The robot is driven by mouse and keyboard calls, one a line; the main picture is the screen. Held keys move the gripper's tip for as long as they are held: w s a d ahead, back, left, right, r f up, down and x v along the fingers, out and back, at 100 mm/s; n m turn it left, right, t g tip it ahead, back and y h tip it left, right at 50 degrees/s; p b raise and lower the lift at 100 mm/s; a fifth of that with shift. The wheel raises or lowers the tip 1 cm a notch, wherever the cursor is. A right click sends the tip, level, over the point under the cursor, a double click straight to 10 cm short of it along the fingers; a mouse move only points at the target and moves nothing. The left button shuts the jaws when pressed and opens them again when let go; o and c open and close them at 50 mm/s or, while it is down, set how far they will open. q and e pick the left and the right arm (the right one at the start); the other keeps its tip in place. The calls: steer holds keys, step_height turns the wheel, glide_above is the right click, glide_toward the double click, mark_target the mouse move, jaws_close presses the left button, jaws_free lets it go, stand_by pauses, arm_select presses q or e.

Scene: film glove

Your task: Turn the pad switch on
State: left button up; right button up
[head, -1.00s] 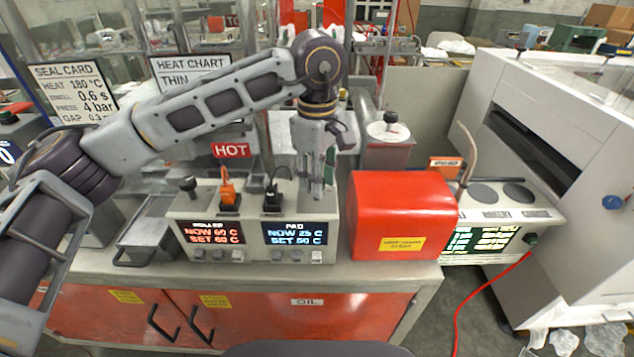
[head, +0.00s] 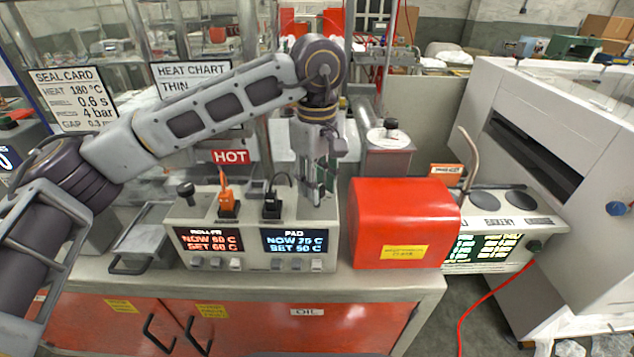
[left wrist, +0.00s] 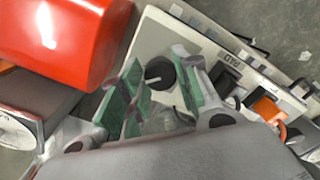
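The grey control box (head: 250,250) on the bench has a roller half on the left and a pad half on the right. The lit pad display (head: 295,241) appears to read NOW 25 C, SET 50 C. My left gripper (head: 319,198) points down over the box's right end, behind the pad display. Its green-padded fingers (left wrist: 158,95) are apart. In the left wrist view a black round knob (left wrist: 160,73) shows between and just beyond the fingertips; I cannot tell whether they touch it. In the head view the gripper hides this knob. My right gripper is out of view.
A red cover (head: 405,220) stands close right of the box. An orange plug (head: 227,200) and a black plug (head: 271,205) stand on the box top, with the roller knob (head: 186,190) at its left. A metal tray (head: 143,240) lies further left.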

arm_select(q)
steer(key=o, duration=0.4)
steer(key=shift+c, duration=0.2)
steer(key=shift+r, duration=0.1)
step_height(320, 180, up, 12)
stand_by(0.6)
stand_by(0.4)
